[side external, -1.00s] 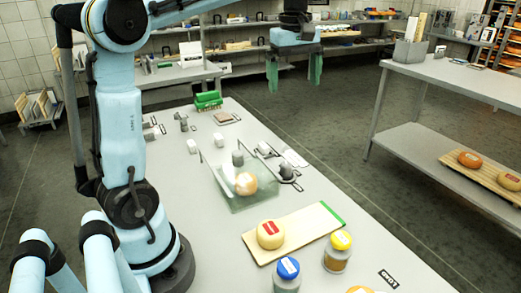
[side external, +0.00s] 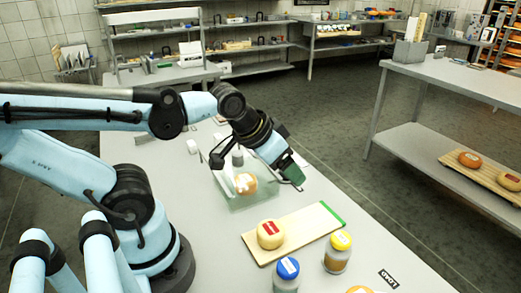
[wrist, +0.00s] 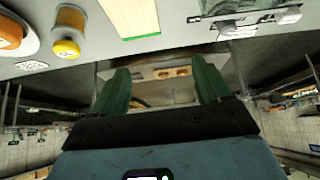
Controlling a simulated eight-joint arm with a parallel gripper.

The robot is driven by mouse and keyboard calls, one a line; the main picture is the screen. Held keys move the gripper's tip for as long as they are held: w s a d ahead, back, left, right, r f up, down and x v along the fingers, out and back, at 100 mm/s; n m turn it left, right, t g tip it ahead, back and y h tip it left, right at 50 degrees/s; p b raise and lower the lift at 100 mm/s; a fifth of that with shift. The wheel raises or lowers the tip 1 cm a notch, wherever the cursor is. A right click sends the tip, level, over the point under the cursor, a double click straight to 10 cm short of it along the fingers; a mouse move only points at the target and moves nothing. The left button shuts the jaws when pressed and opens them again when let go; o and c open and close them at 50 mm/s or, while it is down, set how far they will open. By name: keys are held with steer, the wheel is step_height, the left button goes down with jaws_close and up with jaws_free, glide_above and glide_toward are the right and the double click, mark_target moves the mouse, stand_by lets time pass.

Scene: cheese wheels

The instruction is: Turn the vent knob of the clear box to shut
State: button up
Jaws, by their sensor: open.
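The clear box (side external: 252,200) stands on the grey table with an orange cheese wheel (side external: 246,184) with a white mark inside. My gripper (side external: 291,169) is above and beside the box's right side in the side view, tilted down to the right. Its green fingers stand apart with nothing between them in the wrist view (wrist: 161,82). Part of the clear box seems to show at the wrist view's upper right edge (wrist: 228,6). I cannot make out the vent knob or its setting; my arm hides the box's far right side in the side view.
A board (side external: 296,232) with a green end bears a red-labelled cheese wheel (side external: 270,234). A yellow-lidded jar (side external: 338,251) and a blue-lidded jar (side external: 287,275) stand in front of it. The right table edge is close to my gripper.

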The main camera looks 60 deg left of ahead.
steer(key=w+a+n+g+y, duration=0.1)
steer(key=w+a+n, duration=0.1)
steer(key=w+a+n+g, duration=0.1)
steer(key=w+a+n, duration=0.1)
steer(key=a, duration=0.1)
steer(key=shift+a+r+n+y, duration=0.1)
steer(key=shift+r+n+y, duration=0.05)
steer(key=shift+n+y, duration=0.25)
steer(key=shift+c, duration=1.1)
steer(key=shift+w+a+f+n+g+y, duration=0.3)
steer(key=shift+w+a+f+n, duration=0.7)
steer(key=shift+f, duration=1.15)
steer(key=shift+w+a+f+n+g+y, duration=0.15)
steer(key=shift+w+a+f+n+g, duration=0.25)
steer(key=shift+w+a+f, duration=1.15)
steer(key=shift+w+a+f+n+g+y, duration=0.25)
steer(key=shift+w+a+f+n, duration=0.45)
steer(key=shift+a+f, duration=1.55)
steer(key=shift+s+d+f, duration=0.1)
steer(key=shift+d+f, duration=0.35)
steer(key=shift+d, duration=0.05)
steer(key=c, duration=1)
steer(key=shift+c, duration=0.2)
